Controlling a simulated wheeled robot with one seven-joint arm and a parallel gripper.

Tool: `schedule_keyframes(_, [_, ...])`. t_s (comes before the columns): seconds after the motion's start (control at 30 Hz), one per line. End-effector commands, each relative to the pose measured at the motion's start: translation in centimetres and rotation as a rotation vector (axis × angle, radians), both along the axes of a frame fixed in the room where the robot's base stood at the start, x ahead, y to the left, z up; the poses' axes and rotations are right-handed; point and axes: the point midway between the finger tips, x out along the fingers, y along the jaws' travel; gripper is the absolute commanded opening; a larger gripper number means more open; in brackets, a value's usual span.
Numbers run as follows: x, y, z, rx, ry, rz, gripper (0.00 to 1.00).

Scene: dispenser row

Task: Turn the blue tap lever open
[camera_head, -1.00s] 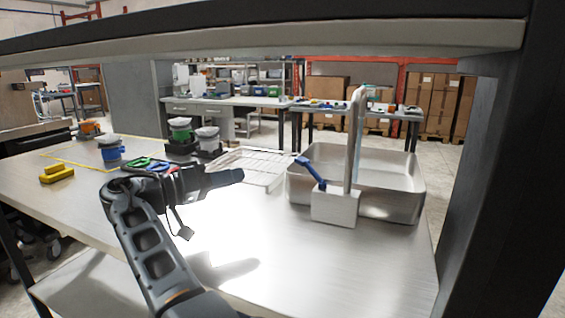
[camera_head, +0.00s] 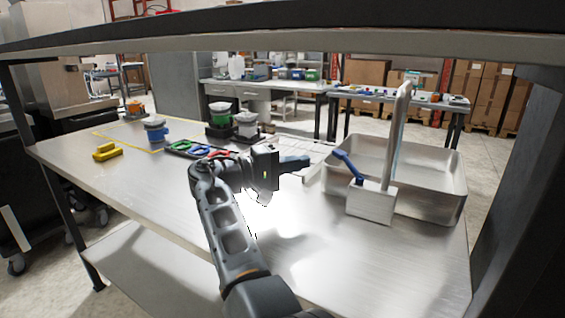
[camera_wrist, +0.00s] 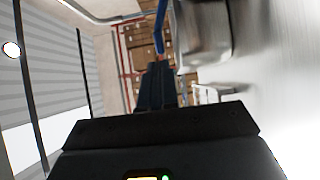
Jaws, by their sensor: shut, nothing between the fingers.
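The blue tap lever (camera_head: 349,166) rises at a slant, up and to the left, from a white tap block (camera_head: 371,202) with a tall upright spout. The block stands at the near side of a metal basin (camera_head: 452,190). My gripper (camera_head: 308,161) is shut and empty, pointing right toward the lever, with a gap between its tips and the lever in the head view. In the wrist view the shut fingers (camera_wrist: 157,72) point ahead, and the blue lever (camera_wrist: 160,28) shows just beyond their tips, close by. The exact distance is hard to judge.
A wire rack (camera_head: 300,150) lies left of the basin. A tray with coloured rings (camera_head: 190,149), dispensers (camera_head: 220,118), a blue jar (camera_head: 156,131) and a yellow block (camera_head: 107,152) stand further left. The bench front is clear. A shelf edge (camera_head: 300,42) runs overhead.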

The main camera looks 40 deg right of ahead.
Motion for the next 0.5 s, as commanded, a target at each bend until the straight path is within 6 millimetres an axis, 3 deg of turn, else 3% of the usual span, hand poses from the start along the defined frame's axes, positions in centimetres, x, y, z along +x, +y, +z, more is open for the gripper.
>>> schedule_keyframes(0.2, [-1.0, -4.0, 0.2, -0.001, -0.001, -0.003, 0.0])
schedule_keyframes(0.5, [-1.5, -6.7, 0.1, 0.0, -0.002, -0.001, 0.0])
